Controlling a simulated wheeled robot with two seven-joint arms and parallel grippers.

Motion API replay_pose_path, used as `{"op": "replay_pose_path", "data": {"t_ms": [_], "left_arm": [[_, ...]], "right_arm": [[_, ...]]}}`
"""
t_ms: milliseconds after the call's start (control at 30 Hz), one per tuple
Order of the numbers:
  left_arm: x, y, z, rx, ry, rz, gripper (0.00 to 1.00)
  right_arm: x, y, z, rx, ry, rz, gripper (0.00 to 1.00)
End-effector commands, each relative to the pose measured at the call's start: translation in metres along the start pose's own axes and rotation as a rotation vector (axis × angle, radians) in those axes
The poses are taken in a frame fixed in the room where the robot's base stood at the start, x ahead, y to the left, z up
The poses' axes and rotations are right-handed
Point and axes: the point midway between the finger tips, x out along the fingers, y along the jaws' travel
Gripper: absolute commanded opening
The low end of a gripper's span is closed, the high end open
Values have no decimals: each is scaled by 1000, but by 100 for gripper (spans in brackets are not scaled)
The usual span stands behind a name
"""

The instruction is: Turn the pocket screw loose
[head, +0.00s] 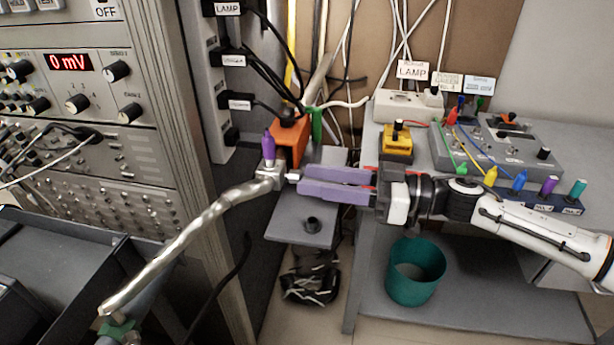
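A small silver screw (293,177) sticks out to the right from the metal block (269,174) at the end of the wrapped silver pipe (190,232). I take it to be the pocket screw. A purple plug (268,148) stands upright on the block. My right gripper (301,180) comes in from the right. Its two purple fingers lie close together, with the tips right at the screw. I cannot tell whether they touch or clasp it. My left gripper is not in view.
An orange box (288,143) stands just behind the block, and a grey shelf plate (306,218) lies below the fingers. An instrument rack (75,110) fills the left. A teal bin (415,272) stands at lower right. Boxes with cables (500,145) cover the bench.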

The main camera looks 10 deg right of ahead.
Motion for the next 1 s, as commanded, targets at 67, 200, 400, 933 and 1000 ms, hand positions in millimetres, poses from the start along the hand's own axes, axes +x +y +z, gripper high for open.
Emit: {"op": "replay_pose_path", "data": {"t_ms": [67,200,400,933,1000], "left_arm": [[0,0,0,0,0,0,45],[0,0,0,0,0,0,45],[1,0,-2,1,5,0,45],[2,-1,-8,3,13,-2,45],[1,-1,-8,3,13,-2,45]], "right_arm": [[11,-1,0,1,1,-3,38],[21,0,0,0,0,0,38],[24,0,0,0,-1,1,38],[23,0,0,-8,0,1,0],[23,0,0,-21,0,1,0]]}}
